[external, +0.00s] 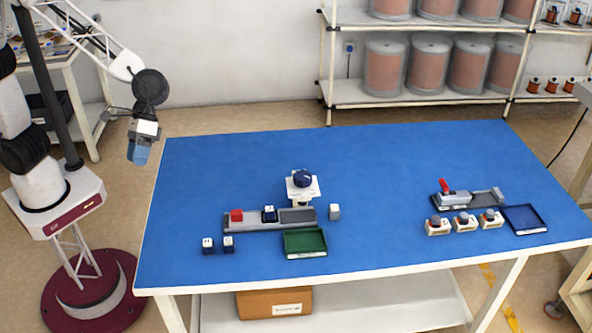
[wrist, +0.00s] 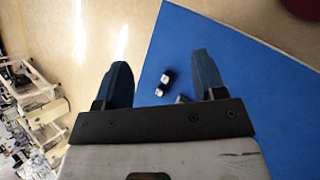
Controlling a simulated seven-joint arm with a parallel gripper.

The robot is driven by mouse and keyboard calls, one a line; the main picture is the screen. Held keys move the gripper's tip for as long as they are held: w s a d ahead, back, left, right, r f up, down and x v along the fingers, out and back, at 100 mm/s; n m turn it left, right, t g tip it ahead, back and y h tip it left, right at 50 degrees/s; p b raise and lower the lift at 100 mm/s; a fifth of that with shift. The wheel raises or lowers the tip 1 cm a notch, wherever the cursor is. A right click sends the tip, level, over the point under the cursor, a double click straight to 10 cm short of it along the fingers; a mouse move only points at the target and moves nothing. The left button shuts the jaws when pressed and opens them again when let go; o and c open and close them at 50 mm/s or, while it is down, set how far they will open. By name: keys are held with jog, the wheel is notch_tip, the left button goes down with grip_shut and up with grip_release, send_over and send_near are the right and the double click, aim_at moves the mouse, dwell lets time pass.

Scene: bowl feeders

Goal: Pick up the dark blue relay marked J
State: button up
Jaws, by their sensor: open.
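Two dark blue relays with white marks on top stand side by side at the front left of the blue table: a left one (external: 208,247) and a right one (external: 228,245). A third dark blue relay (external: 269,214) sits in the grey rail. The marks are too small to read surely, so I cannot tell which is J. My gripper (external: 138,150) hangs high, beyond the table's left edge, away from all relays. In the wrist view its two blue fingers (wrist: 160,65) are wide apart and empty. Small dark blocks with pale tops (wrist: 166,78) show far below, between them.
A grey block (external: 334,212), a green tray (external: 305,243) and a white stand with a dark blue knob (external: 302,179) are nearby. A blue tray (external: 525,219) is far right.

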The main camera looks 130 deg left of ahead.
jog(key=w+a+f+n+t+h, duration=0.1)
jog(key=w+a+f+n+t, duration=0.15)
jog(key=w+a+f, duration=0.4)
jog(key=w+a+f+n+t+h, duration=0.1)
jog(key=w+a+f+n, duration=0.25)
jog(key=a, duration=0.55)
jog(key=n+t, duration=0.4)
jog(key=n, duration=0.3)
send_near(269, 208)
jog(key=shift+w, duration=0.15)
jog(key=shift+x, duration=1.25)
jog(key=shift+d, duration=0.1)
jog(key=shift+x, duration=2.55)
